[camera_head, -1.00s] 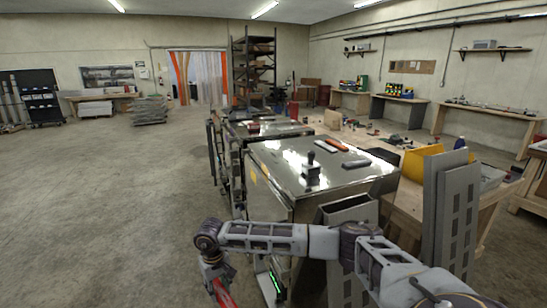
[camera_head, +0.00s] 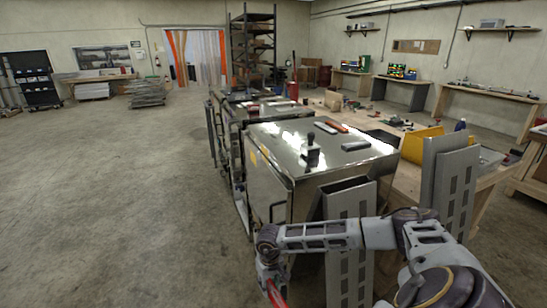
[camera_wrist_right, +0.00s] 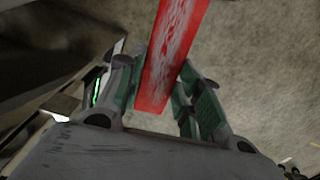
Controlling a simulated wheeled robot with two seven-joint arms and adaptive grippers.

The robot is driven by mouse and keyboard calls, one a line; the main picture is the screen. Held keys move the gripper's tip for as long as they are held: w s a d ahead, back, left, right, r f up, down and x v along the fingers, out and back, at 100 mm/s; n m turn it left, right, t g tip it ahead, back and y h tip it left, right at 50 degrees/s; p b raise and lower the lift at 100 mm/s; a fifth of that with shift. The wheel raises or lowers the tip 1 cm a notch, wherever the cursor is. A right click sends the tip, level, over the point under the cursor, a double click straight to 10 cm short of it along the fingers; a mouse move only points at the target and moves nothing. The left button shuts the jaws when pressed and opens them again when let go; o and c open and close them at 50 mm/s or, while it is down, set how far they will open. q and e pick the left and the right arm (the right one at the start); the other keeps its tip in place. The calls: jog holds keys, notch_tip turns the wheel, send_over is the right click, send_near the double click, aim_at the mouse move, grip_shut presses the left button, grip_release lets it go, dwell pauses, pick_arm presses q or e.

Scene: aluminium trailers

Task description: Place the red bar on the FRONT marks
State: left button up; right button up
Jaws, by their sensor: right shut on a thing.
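The red bar (camera_wrist_right: 174,52) is between the fingers of my right gripper (camera_wrist_right: 160,80) in the right wrist view. The gripper is shut on it, and the bar runs up out of the top of that view. In the head view a short piece of the red bar (camera_head: 276,294) shows at the bottom edge, below my right wrist. It hangs beside the near shiny metal trailer (camera_head: 268,192), over the floor. I cannot make out the FRONT marks. My left gripper is not in view.
A stamp-like tool (camera_head: 310,150), a grey block (camera_head: 355,145) and an orange-handled tool (camera_head: 337,126) lie on the trailer top. Grey slotted panels (camera_head: 452,190) stand at right by a wooden workbench (camera_head: 408,178). The floor at left is clear.

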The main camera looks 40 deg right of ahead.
jog(key=s+d+r+m, duration=0.1)
jog(key=s+d+m, duration=0.1)
jog(key=s+d, duration=0.6)
jog(key=s+d+m, duration=0.1)
jog(key=s+d, duration=0.3)
jog(key=d, duration=0.9)
jog(key=s+d+r+m+p, duration=0.1)
jog(key=d+r+m, duration=0.1)
jog(key=d+r, duration=1.35)
jog(key=w+a+r+m, duration=0.2)
jog(key=w+r, duration=0.3)
jog(key=r, duration=0.4)
jog(key=w+a+r+m, duration=0.15)
jog(key=w+r, duration=0.25)
jog(key=r, duration=0.6)
jog(key=w+a+r+m, duration=0.4)
jog(key=w+a+r, duration=0.2)
jog(key=a+r, duration=0.1)
jog(key=w+a+r+m, duration=0.2)
jog(key=a+m, duration=0.6)
jog(key=m, duration=0.3)
jog(key=w+a+r+m, duration=0.1)
jog(key=w+a+m, duration=0.1)
jog(key=a+m, duration=0.7)
jog(key=m, duration=0.3)
jog(key=shift+a+r, duration=0.2)
jog(key=shift+r, duration=0.15)
